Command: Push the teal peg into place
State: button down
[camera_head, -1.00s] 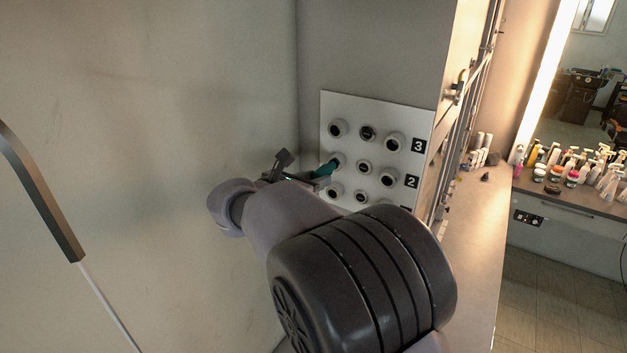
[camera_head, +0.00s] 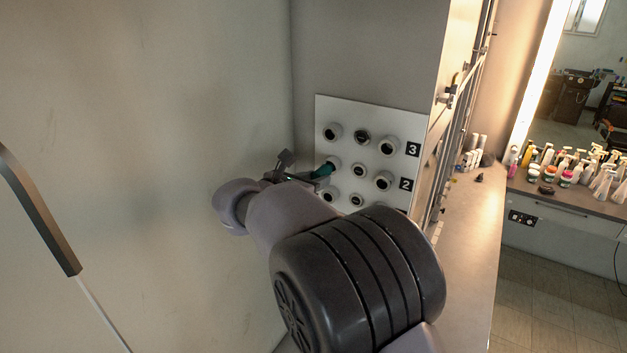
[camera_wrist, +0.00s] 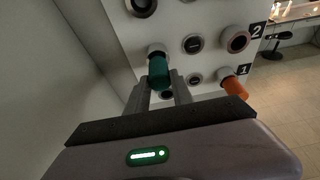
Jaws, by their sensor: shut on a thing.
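The teal peg (camera_head: 324,170) is at the left socket of row 2 on the white socket board (camera_head: 403,127). In the wrist view the peg (camera_wrist: 158,70) points toward that socket's white collar (camera_wrist: 157,48), and its far end meets or enters the opening; the depth cannot be told. My gripper (camera_head: 308,179) is shut on the peg, with one finger on each side of it in the wrist view (camera_wrist: 160,82). Part of the peg is hidden between the fingers. My arm covers the lower part of the board in the head view.
An orange peg (camera_wrist: 235,88) sticks out of the right socket of row 1. Several other sockets look dark and empty. A plain wall (camera_head: 150,130) lies left of my arm. A counter (camera_head: 470,230) runs along the right, with bottles on a further counter (camera_head: 570,200).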

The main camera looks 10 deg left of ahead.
jog(key=shift+w+d, duration=0.1)
jog(key=shift+w, duration=0.3)
jog(key=c, duration=1)
grip_release()
jog(key=shift+c, duration=0.2)
jog(key=shift+o, duration=0.5)
jog(key=o, duration=0.4)
jog(key=p+v, duration=0.1)
jog(key=v, duration=0.5)
